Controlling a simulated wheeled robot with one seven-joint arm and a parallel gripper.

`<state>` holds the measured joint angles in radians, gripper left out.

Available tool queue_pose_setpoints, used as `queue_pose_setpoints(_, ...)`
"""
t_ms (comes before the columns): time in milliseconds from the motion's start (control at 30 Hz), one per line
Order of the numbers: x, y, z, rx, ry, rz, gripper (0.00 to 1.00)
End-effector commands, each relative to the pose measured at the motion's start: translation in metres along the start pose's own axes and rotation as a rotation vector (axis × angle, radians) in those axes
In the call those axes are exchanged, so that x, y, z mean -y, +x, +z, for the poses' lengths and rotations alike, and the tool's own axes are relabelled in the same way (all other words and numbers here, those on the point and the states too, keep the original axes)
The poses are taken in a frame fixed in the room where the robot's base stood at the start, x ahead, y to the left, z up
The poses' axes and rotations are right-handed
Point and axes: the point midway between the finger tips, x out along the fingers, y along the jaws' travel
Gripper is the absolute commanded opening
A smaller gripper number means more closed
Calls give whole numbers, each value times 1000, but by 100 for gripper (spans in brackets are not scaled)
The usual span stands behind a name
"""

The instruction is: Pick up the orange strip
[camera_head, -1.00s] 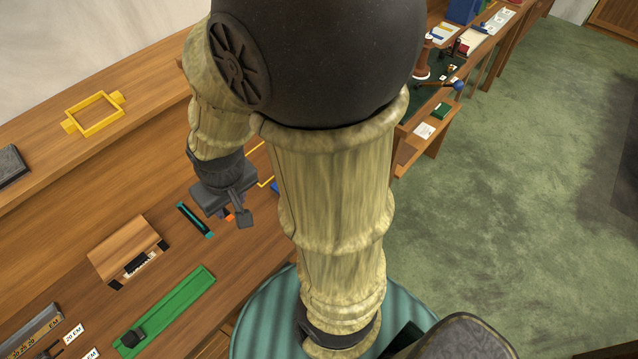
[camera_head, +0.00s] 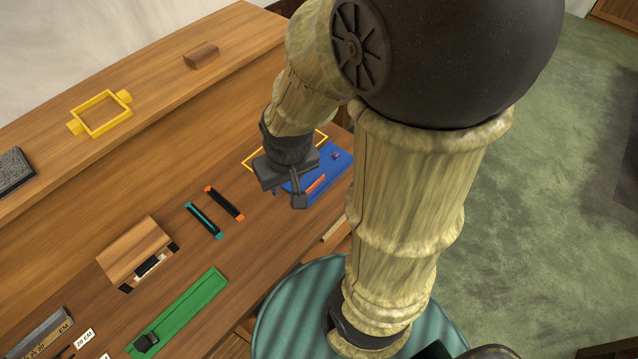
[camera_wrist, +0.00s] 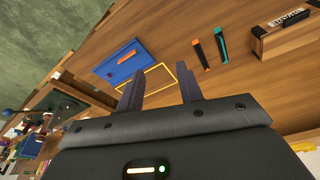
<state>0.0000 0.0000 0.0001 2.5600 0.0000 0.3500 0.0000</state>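A short orange strip (camera_head: 316,183) lies on a blue tray (camera_head: 334,172) near the bench's right end in the head view. In the wrist view the orange strip (camera_wrist: 127,57) shows on the blue tray (camera_wrist: 112,70), left of and beyond the fingers. My gripper (camera_head: 297,202) hangs in front of the tray's left part in the head view and hides some of it. In the wrist view my gripper (camera_wrist: 160,82) has its two fingers apart with nothing between them. Its height above the bench is hard to judge.
A black bar with orange ends (camera_head: 225,203) and one with teal ends (camera_head: 204,221) lie left of my gripper. A yellow frame (camera_wrist: 163,78) lies beside the blue tray. A wooden box (camera_head: 137,250) and green track (camera_head: 180,312) stand further left. Bare bench surrounds the bars.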

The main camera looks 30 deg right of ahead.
Motion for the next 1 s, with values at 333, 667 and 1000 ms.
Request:
queue_pose_setpoints(333, -11, 8, -15, 38, -45, 19, 88)
queue_pose_setpoints(667, -72, 56, -73, 194, -239, 17, 88)
queue_pose_setpoints(1000, -131, 94, -107, 229, -343, -40, 88)
